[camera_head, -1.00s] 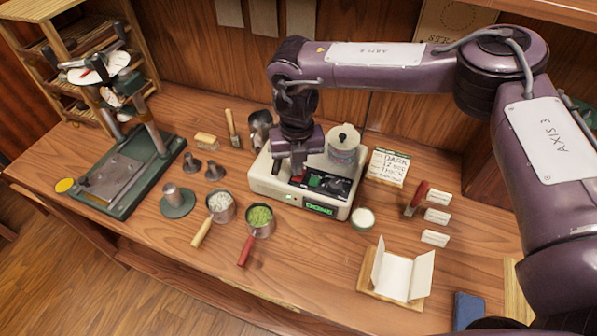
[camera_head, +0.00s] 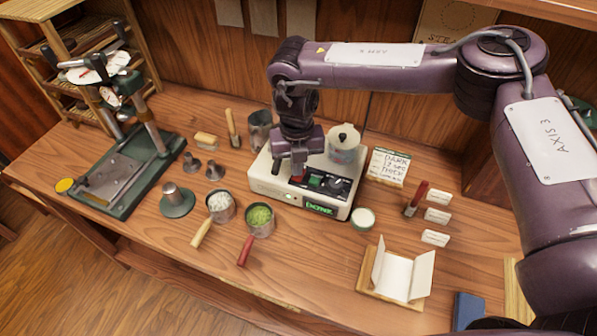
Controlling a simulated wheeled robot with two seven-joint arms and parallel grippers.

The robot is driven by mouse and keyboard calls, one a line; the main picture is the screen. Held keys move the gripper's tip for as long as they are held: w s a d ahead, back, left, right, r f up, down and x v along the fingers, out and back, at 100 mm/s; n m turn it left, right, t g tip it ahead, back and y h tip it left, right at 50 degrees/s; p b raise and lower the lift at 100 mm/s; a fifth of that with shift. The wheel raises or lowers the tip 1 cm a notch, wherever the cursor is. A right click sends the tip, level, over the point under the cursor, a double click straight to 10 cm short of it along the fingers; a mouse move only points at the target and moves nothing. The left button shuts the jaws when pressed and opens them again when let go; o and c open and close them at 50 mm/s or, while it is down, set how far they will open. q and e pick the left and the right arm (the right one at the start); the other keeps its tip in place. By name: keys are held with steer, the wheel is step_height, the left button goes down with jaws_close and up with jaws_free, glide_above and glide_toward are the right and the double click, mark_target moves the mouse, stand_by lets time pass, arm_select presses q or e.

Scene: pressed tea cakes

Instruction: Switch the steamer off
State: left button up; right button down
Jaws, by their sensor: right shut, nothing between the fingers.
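The steamer (camera_head: 275,190) is a cream box with a dark top panel, in the middle of the bench. Its panel carries a red control (camera_head: 297,179), a green button (camera_head: 315,181) and a dark knob. A lit green display (camera_head: 320,207) on its front reads what looks like "DONE". A lidded clear pot (camera_head: 344,145) stands on its back right. My right gripper (camera_head: 298,172) points down, shut and empty, at the red control; I cannot tell whether it touches. My left gripper is not in view.
A green-based press (camera_head: 126,170) stands at the left. Two handled cups, one with white (camera_head: 220,203) and one with green contents (camera_head: 260,217), sit in front of the steamer. A handwritten card (camera_head: 388,165), a small round jar (camera_head: 363,217) and an open paper wrapper (camera_head: 401,272) lie to the right.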

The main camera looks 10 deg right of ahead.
steer(key=shift+f+b, duration=0.55)
steer(key=shift+f, duration=0.35)
steer(key=shift+s+r, duration=0.1)
stand_by(0.3)
steer(key=shift+r+p, duration=0.75)
steer(key=shift+p, duration=0.05)
steer(key=shift+r+p, duration=1.85)
steer(key=shift+r, duration=0.85)
